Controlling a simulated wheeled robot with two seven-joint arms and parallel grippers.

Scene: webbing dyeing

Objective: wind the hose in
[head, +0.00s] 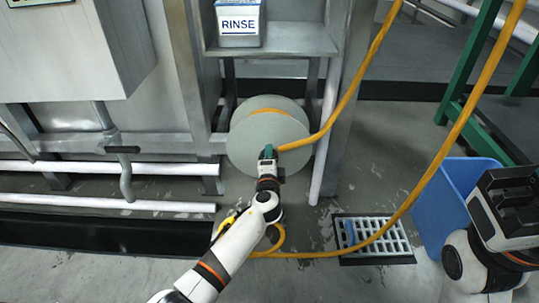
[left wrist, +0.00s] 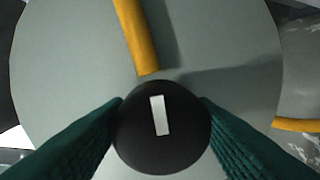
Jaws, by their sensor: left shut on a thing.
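The hose reel (head: 243,143) is a pale grey-green drum with round discs, low between the metal frames; its disc (left wrist: 60,70) fills the left wrist view. The orange hose (head: 310,255) lies over the floor, rises at the right, and another length runs down to the reel; a bit shows on it in the left wrist view (left wrist: 135,35). My left gripper (head: 268,152) is at the reel's face, its green fingers shut on a black round knob (left wrist: 161,127) with a white mark. My right gripper (head: 512,205) is at the right edge, its fingers unclear.
A blue bin (head: 440,205) stands beside my right arm. A floor drain grate (head: 372,236) lies under the hose. A container marked RINSE (head: 238,22) stands on a shelf above the reel. Pipes run low at the left. A yellow piece is partly hidden by my left forearm.

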